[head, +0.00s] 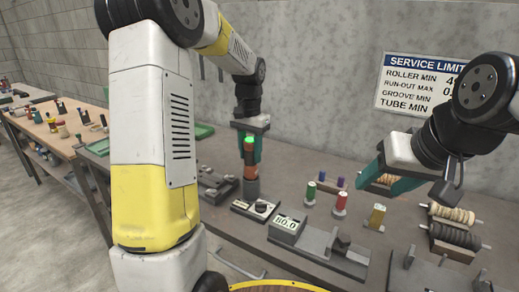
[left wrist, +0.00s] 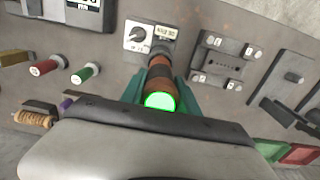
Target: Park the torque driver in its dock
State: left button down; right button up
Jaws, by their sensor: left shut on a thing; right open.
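The torque driver (head: 249,172) has a lit green top, an orange-red band and a dark body. My left gripper (head: 249,158) is shut around it, with teal fingers on both sides, and holds it about upright over the bench. In the left wrist view the driver (left wrist: 159,80) shows its glowing green end towards the camera. A grey cylindrical part (head: 251,187) is directly below the band; I cannot tell whether it is the driver's lower end or the dock. My right gripper (head: 385,181) is open and empty above the right side of the bench.
A dial box (head: 256,209) and a display unit reading 80.0 (head: 286,225) stand in front on the bench. Rollers (head: 453,238) lie at far right. A numbered block (left wrist: 222,60) is beside the driver.

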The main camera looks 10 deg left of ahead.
aim_at(250, 140)
pick_arm(q)
jog(key=shift+f, duration=0.95)
dwell(0.8)
jog(key=c, duration=0.8)
grip_release()
jog(key=shift+f, duration=0.1)
notch_tip(250, 140, up, 8)
jog(key=shift+s, duration=0.1)
jog(key=s+r+n+t, duration=0.1)
jog(key=s+t, duration=0.1)
jog(key=s, duration=0.6)
jog(key=s+d+r+n+t+h, duration=0.1)
jog(key=s+t, duration=0.1)
jog(key=s, duration=0.6)
jog(key=s+d+r+n+t+h, duration=0.1)
jog(key=s+r+t, duration=0.1)
jog(key=s, duration=0.6)
jog(key=shift+d, duration=0.1)
